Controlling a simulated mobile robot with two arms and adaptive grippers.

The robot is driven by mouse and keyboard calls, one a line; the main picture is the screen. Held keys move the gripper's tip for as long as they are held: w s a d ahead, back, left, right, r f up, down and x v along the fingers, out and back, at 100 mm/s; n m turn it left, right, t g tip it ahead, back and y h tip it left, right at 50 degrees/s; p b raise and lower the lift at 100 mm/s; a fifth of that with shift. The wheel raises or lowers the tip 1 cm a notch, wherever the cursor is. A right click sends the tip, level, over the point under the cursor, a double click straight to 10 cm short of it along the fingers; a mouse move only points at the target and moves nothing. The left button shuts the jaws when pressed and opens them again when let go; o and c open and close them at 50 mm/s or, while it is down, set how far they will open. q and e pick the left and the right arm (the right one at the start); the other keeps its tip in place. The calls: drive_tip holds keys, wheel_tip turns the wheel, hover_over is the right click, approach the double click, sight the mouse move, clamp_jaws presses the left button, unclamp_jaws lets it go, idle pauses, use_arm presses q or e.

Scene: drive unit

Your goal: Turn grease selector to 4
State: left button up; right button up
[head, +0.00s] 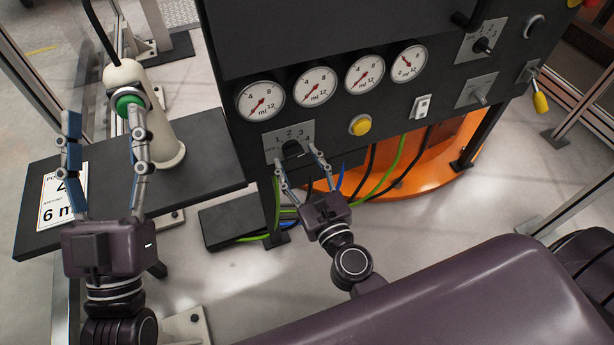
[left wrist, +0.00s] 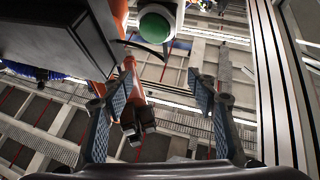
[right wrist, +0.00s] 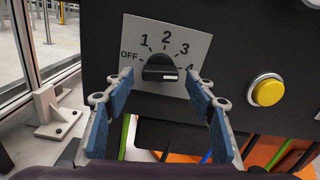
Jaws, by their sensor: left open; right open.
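The grease selector is a black knob (right wrist: 160,68) on a light grey plate (right wrist: 190,45) marked OFF, 1, 2, 3 and 4. The knob lies roughly sideways with a small pale mark low on its right part; I cannot tell its exact setting. In the head view the plate (head: 271,148) sits below the gauges, and the knob is partly hidden. My right gripper (right wrist: 162,82) is open, its fingers on either side in front of the knob, with no clear contact. My left gripper (head: 103,115) is open and empty, near the green button, away from the selector.
A yellow button (right wrist: 268,92) is right of the selector. Several round gauges (head: 260,101) line the black panel above. A pale post with a green button (head: 128,100) stands on the dark side shelf (head: 205,150). Coloured cables (head: 397,160) hang below the panel.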

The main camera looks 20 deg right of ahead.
drive_tip(key=s, duration=1.1)
drive_tip(key=shift+s+d, duration=0.15)
drive_tip(key=shift+s, duration=0.1)
